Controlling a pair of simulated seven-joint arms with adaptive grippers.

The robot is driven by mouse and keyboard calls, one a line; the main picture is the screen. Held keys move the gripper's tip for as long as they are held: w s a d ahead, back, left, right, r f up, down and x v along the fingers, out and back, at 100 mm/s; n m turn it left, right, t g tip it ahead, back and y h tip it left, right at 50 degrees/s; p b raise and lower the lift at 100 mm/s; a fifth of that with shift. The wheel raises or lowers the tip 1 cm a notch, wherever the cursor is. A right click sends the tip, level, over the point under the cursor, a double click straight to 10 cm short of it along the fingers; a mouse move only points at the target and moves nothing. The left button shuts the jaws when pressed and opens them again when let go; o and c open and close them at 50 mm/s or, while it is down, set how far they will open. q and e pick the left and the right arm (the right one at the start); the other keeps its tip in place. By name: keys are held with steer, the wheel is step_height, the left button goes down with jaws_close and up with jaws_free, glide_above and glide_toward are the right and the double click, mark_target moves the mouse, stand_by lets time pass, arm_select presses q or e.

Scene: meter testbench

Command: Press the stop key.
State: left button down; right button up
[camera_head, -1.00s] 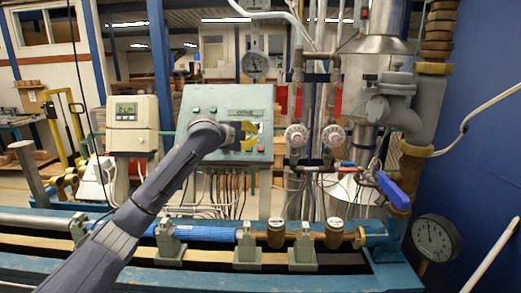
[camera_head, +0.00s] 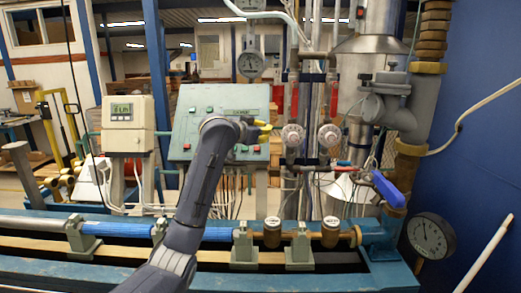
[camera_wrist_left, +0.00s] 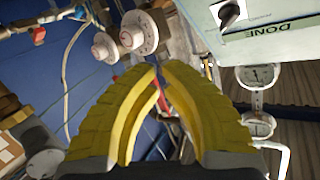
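The sloped grey-green control panel (camera_head: 208,108) stands behind the pipe bench in the head view, with small green keys and red keys; a red key (camera_head: 187,146) is at its lower left. Key labels are too small to read, so I cannot tell which is the stop key. My left gripper (camera_head: 267,127) is in front of the panel's right edge, its yellow fingers pointing right. In the left wrist view its fingertips (camera_wrist_left: 160,69) meet with nothing between them. The panel's corner (camera_wrist_left: 262,55) shows there with a black knob and an upside-down label. My right gripper is not in view.
Two white round valve dials (camera_head: 293,136) (camera_head: 330,135) on vertical pipes stand just right of my left gripper. A grey meter box (camera_head: 128,124) is left of the panel. The blue pipe bench (camera_head: 100,274) crosses the front. A blue-handled valve (camera_head: 388,187) is at right.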

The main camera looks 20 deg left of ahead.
mark_target(257, 148)
arm_select(q)
steer(key=shift+a+f+n+y, duration=0.15)
steer(key=shift+a+n, duration=0.1)
steer(key=shift+n, duration=0.65)
steer(key=shift+a+f+n+y, duration=0.1)
steer(key=shift+a+n, duration=0.15)
steer(key=shift+n, duration=0.65)
steer(key=shift+a+f+n+y, duration=0.15)
steer(key=shift+a+n, duration=0.1)
steer(key=shift+n, duration=0.65)
steer(key=shift+w+a+f, duration=0.25)
steer(key=shift+w+f, duration=0.7)
steer(key=shift+w, duration=0.1)
steer(key=shift+w+a+f, duration=0.25)
steer(key=shift+w+f, duration=0.7)
steer(key=shift+w, duration=0.1)
steer(key=shift+w+a+f, duration=0.25)
steer(key=shift+w+f, duration=0.7)
steer(key=shift+w, duration=0.1)
steer(key=shift+w+a+f, duration=0.15)
steer(key=shift+w+f, duration=0.45)
steer(key=shift+s+r, duration=0.5)
steer(key=shift+s, duration=0.1)
